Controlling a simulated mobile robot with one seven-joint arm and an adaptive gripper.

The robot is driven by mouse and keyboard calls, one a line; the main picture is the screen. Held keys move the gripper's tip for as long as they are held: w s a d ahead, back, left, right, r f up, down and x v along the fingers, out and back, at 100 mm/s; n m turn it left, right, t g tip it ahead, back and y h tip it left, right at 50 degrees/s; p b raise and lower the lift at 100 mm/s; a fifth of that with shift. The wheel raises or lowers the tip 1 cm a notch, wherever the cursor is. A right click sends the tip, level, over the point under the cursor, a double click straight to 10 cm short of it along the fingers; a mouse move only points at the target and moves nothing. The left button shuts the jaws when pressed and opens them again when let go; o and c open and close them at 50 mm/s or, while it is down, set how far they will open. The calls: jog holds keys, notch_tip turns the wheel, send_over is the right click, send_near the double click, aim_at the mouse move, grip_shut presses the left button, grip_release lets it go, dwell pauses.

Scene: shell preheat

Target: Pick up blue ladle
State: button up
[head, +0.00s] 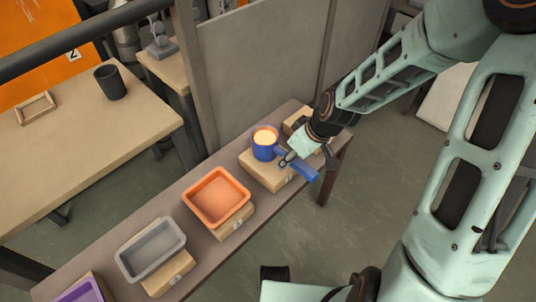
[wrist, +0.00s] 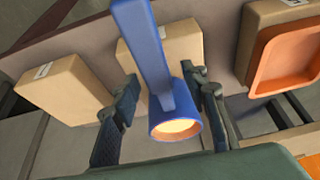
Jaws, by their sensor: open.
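The blue ladle (head: 264,151) has a round cup with a pale yellow-orange filling and a thick straight handle. In the head view it is on a light wooden block (head: 257,173) on the narrow bench, its handle pointing to the lower right. My gripper (head: 287,160) is at the handle, close to the cup, and hides part of it. In the wrist view the ladle (wrist: 153,55) runs between the two dark fingers of my open gripper (wrist: 160,80), one on each side. I cannot tell whether either finger touches it.
An orange tray (head: 218,196), a grey tray (head: 150,249) and a purple tray (head: 80,291) sit along the bench (head: 190,222). Another block lies beyond my gripper. A grey panel (head: 262,70) stands behind the bench. A dark cup (head: 110,83) is on the left table.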

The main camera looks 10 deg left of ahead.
jog(key=shift+w+a+f, duration=0.15)
jog(key=shift+f, duration=0.4)
jog(key=shift+c, duration=0.7)
grip_shut()
jog(key=shift+r, duration=0.1)
jog(key=shift+r, duration=0.1)
